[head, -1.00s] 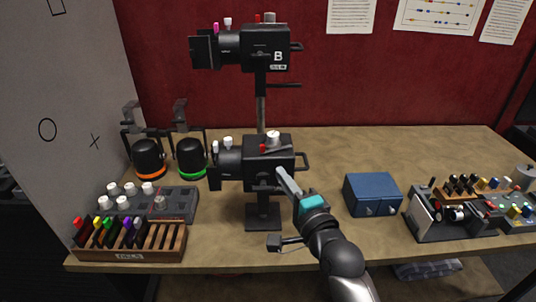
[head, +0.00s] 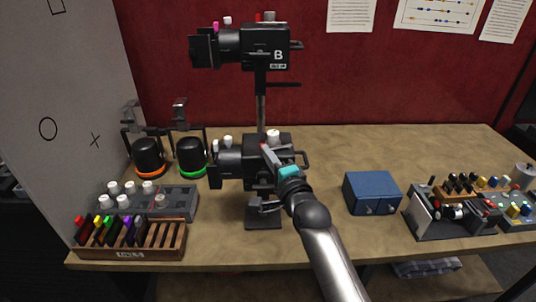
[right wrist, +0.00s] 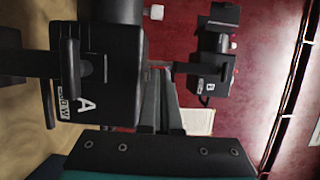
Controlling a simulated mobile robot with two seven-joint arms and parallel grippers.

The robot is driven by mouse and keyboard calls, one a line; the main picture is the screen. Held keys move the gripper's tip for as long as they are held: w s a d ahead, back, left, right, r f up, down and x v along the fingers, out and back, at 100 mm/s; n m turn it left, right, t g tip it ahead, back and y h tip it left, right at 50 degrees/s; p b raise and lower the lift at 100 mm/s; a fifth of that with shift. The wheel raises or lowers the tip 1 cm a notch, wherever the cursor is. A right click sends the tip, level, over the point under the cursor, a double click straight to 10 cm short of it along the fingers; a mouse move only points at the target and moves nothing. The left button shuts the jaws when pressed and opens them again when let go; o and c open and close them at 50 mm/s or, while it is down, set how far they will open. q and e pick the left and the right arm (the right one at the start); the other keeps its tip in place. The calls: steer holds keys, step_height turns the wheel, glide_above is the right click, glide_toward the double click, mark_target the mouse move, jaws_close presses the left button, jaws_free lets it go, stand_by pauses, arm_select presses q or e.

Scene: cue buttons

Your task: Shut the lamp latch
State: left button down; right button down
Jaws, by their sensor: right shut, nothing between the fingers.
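The lower black lamp A (head: 232,168) stands on a post on the bench. The upper black lamp B (head: 265,48) is on the pole behind and above it. Lamp A's lettered face (right wrist: 95,85) fills the left of the right wrist view; lamp B (right wrist: 212,60) shows there at upper right. My right gripper (head: 266,152) is shut and empty, at the near upper side of lamp A's housing and hiding part of it. In the wrist view its fingers (right wrist: 160,80) lie close beside lamp A; contact is unclear. I cannot make out the latch with certainty.
A blue box (head: 372,193) and a dark device with several knobs (head: 455,215) are at right. Two black round lamps (head: 191,155), a grey knob panel (head: 175,203) and a wooden rack (head: 150,240) are at left. Bare bench lies between lamp A and the blue box.

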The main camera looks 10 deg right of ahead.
mark_target(261, 156)
steer(key=w, duration=0.1)
steer(key=w+a, duration=0.1)
steer(key=shift+w+a+p, duration=0.15)
steer(key=shift+w+p, duration=0.25)
steer(key=shift+s+a, duration=0.1)
steer(key=shift+s, duration=0.05)
stand_by(0.3)
